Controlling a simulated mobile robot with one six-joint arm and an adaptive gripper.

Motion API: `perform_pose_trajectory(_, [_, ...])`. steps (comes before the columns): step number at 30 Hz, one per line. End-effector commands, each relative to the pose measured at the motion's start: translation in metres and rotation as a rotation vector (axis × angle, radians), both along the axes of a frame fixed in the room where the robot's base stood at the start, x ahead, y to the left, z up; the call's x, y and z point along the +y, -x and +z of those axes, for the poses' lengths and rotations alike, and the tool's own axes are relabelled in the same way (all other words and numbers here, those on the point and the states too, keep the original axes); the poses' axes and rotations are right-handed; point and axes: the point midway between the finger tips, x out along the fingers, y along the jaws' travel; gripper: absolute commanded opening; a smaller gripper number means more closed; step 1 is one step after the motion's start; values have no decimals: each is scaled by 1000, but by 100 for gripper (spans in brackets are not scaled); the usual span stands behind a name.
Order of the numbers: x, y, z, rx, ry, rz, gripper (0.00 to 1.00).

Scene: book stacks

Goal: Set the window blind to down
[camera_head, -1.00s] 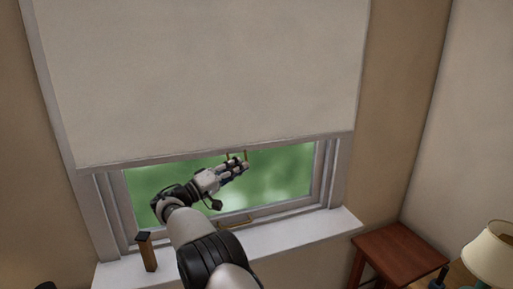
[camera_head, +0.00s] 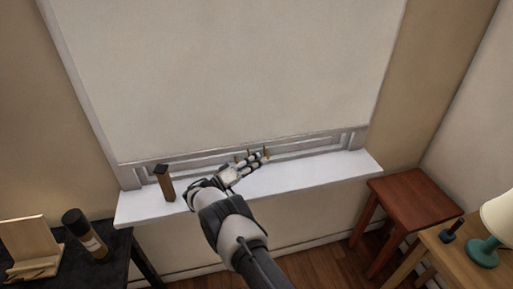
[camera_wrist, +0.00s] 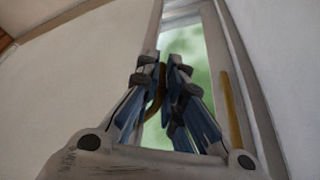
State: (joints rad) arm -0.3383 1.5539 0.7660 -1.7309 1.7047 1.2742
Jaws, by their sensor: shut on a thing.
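The white window blind (camera_head: 240,75) hangs over nearly all of the window, its bottom edge close above the sill. No green glass shows below it in the head view. In the wrist view the blind (camera_wrist: 75,75) fills the left side, and a strip of green glass (camera_wrist: 195,45) shows beside its edge. My gripper (camera_head: 262,155) is at the blind's bottom edge, just above the sill. In the wrist view my gripper (camera_wrist: 165,75) is shut on the brass blind handle (camera_wrist: 153,100), which is partly hidden by the fingers.
A second brass handle (camera_wrist: 231,110) is on the window frame. A brown block with a dark top (camera_head: 165,185) stands on the white sill (camera_head: 310,178), left of my arm. A red-brown stool (camera_head: 415,195) stands right. A dark table (camera_head: 110,262) is at lower left.

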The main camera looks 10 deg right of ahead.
Motion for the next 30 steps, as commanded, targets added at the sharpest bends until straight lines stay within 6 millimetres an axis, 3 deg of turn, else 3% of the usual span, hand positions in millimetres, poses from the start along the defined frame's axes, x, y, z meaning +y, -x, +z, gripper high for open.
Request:
perform_pose_trajectory(11, [2, -1, -2, 1, 1, 9, 0])
perform_pose_trajectory(12, [2, -1, -2, 1, 1, 9, 10])
perform_pose_trajectory(20, [1, 0, -2, 0, 0, 6, 27])
perform_pose_trajectory(30, [3, 0, -2, 0, 1, 5, 27])
